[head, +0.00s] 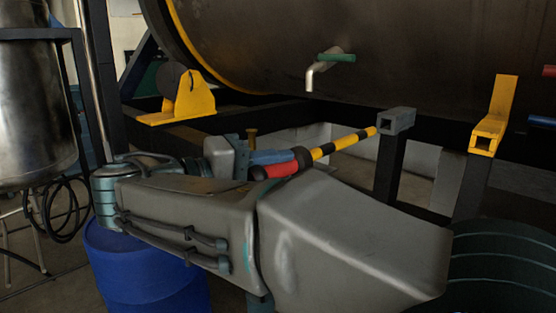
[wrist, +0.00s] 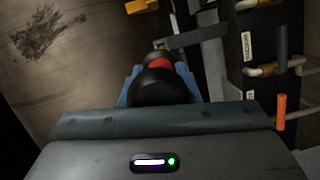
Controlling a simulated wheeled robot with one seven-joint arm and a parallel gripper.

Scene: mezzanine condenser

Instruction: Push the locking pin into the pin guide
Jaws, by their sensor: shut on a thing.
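The locking pin (head: 334,146) has a yellow and black striped shaft and a red grip with a black end. My gripper (head: 288,163) is shut on the red grip, with its blue fingers on either side. The shaft points right and slightly up. Its yellow tip appears just at the left side of a grey square tube on a dark post, likely the pin guide (head: 397,121); I cannot tell whether it touches. In the wrist view, the pin's black end and red grip (wrist: 160,64) sit between the blue fingers (wrist: 187,82), hiding the shaft.
A yellow square-tube bracket (head: 487,137) stands right of the grey tube. A large dark tank (head: 260,45) with a green-handled tap (head: 337,57) hangs above the pin. A blue drum (head: 150,275) is below my arm. An orange-handled rod (wrist: 281,110) shows at the wrist view's right.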

